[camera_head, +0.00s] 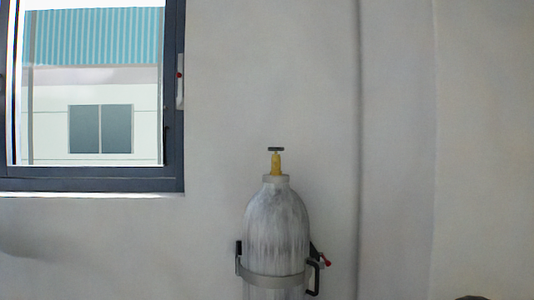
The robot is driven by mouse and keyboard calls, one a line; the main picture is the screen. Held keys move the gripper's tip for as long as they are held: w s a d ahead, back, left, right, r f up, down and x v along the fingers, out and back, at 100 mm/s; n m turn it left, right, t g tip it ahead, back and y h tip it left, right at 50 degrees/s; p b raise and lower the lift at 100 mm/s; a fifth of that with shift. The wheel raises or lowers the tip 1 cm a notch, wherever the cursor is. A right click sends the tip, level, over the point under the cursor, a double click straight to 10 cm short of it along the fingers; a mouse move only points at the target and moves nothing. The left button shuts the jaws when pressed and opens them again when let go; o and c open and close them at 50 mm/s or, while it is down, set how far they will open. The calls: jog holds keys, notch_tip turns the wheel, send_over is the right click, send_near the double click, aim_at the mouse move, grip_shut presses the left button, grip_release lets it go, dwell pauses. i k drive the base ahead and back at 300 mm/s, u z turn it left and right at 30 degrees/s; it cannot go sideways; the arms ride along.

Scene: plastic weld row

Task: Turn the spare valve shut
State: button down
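A grey, scuffed gas cylinder (276,228) stands upright against the wall. On its top is a yellow valve body (276,164) with a small dark T-shaped handle (276,149) lying crosswise. From this view I cannot tell whether the valve is open or shut. My gripper is not in view.
A metal band (272,281) holds the cylinder, with a dark bracket (315,278) and a red-tipped lever (326,262) at its right. A dark-framed window (174,130) is at the upper left. A dark object (471,298) shows at the bottom right edge. The space around the valve looks clear.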

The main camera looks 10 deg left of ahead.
aim_at(275, 149)
jog(key=z, duration=0.05)
jog(key=k, duration=1.15)
jog(key=u, duration=0.65)
jog(key=i, duration=1.3)
jog(key=z, duration=0.5)
